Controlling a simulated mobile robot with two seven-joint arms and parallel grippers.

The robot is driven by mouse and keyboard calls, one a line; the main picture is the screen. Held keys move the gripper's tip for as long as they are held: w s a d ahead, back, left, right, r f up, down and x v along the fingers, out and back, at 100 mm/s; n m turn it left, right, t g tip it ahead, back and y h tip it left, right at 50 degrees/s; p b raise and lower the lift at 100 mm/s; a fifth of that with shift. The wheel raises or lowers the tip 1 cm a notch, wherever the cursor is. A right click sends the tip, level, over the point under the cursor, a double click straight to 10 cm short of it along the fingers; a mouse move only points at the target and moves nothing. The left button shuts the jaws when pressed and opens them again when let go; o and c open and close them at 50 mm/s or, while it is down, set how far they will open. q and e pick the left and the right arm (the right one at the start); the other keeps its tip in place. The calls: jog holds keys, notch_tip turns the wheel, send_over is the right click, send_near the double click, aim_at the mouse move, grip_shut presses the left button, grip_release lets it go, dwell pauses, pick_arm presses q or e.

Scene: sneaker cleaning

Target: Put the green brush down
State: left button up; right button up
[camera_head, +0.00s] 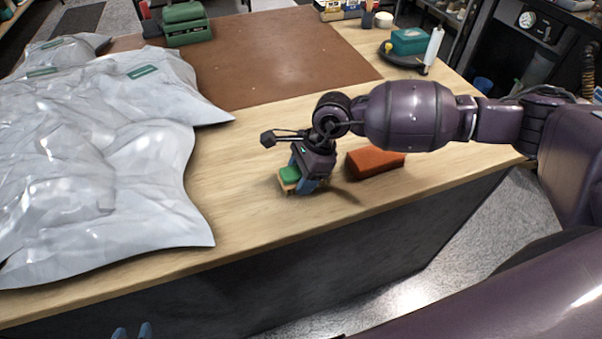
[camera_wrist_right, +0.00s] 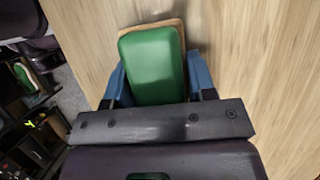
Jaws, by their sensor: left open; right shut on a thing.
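The green brush (camera_head: 290,175) has a green top and a tan lower part. My right gripper (camera_head: 301,184) is shut on it, near the front edge of the wooden table. In the right wrist view the green brush (camera_wrist_right: 152,65) sits between the two blue fingers of the right gripper (camera_wrist_right: 160,80). Its bristles are not clearly seen, and I cannot tell whether it touches the table. My left gripper (camera_head: 132,332) shows only as two blue fingertips at the bottom edge, apart and empty, in front of the table.
An orange-red block (camera_head: 375,161) lies on the wooden table (camera_head: 240,210) just right of the right gripper. Large grey plastic bags (camera_head: 90,160) cover the left side. A brown mat (camera_head: 270,60) lies behind. A teal item (camera_head: 409,41) sits on a dark dish at the back right.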

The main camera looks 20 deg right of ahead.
jog(key=o, duration=0.9)
jog(key=shift+o, duration=0.2)
jog(key=shift+r, duration=0.1)
jog(key=v, duration=1)
jog(key=shift+w+a+r, duration=0.1)
jog(key=shift+a+r, duration=0.05)
jog(key=shift+r, duration=0.3)
